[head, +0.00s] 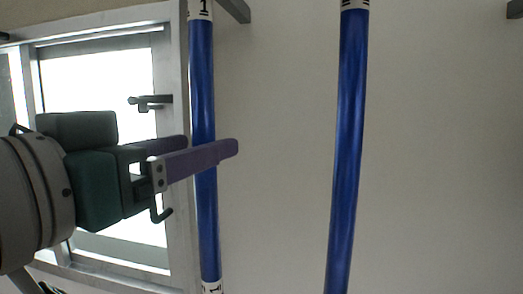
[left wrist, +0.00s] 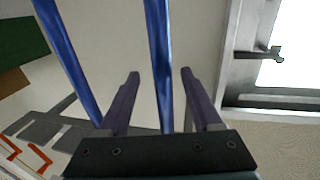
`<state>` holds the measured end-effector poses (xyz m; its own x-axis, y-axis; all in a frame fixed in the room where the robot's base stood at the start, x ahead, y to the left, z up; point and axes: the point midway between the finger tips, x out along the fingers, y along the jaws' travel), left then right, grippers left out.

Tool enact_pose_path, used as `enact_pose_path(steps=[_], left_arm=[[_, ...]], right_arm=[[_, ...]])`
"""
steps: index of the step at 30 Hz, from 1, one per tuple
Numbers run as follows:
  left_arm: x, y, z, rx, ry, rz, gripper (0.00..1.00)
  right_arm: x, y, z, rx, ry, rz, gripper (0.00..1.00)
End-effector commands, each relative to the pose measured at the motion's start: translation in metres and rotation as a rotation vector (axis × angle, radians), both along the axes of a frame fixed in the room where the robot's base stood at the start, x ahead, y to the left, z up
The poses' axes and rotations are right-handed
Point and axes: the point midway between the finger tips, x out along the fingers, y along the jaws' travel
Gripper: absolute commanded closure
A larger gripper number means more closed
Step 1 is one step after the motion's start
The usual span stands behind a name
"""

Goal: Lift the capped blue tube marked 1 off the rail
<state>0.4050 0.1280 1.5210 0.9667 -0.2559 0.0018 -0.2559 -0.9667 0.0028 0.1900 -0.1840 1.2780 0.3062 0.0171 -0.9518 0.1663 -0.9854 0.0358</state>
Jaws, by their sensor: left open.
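The blue tube marked 1 (head: 203,80) runs nearly upright in the head view, with white bands reading 1 near its top and bottom. Its top end is cut off, so I cannot see the cap. My left gripper (head: 209,144) reaches in from the left with its purple fingers apart. One finger crosses in front of the tube; the other's tip is at its far side. In the left wrist view the tube (left wrist: 161,50) passes between the open fingers (left wrist: 160,72), with gaps visible on both sides. My right gripper is not in view.
A second blue tube (head: 347,130) stands to the right, its white band cut off at the top; it also shows in the left wrist view (left wrist: 68,60). A window (head: 178,200) with a metal frame lies behind my left gripper. Grey brackets (head: 236,9) show at the top edge.

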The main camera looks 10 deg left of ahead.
Motion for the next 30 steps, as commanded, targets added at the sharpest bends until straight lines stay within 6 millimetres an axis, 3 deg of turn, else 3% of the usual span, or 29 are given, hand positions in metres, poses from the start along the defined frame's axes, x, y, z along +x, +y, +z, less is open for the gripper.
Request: enact_pose_path(steps=[5,15,25,30], left_arm=[[0.011,-0.003,0.003,0.0,0.001,-0.001,0.34],[0.052,-0.01,0.004,0.0,0.002,0.0,0.34],[0.058,-0.012,0.001,0.001,0.002,0.0,0.34],[0.058,-0.012,0.001,0.001,0.002,0.0,0.52]], right_arm=[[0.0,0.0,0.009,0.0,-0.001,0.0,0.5],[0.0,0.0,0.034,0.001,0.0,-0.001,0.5],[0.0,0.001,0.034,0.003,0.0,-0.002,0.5],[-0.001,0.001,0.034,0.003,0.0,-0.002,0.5]])
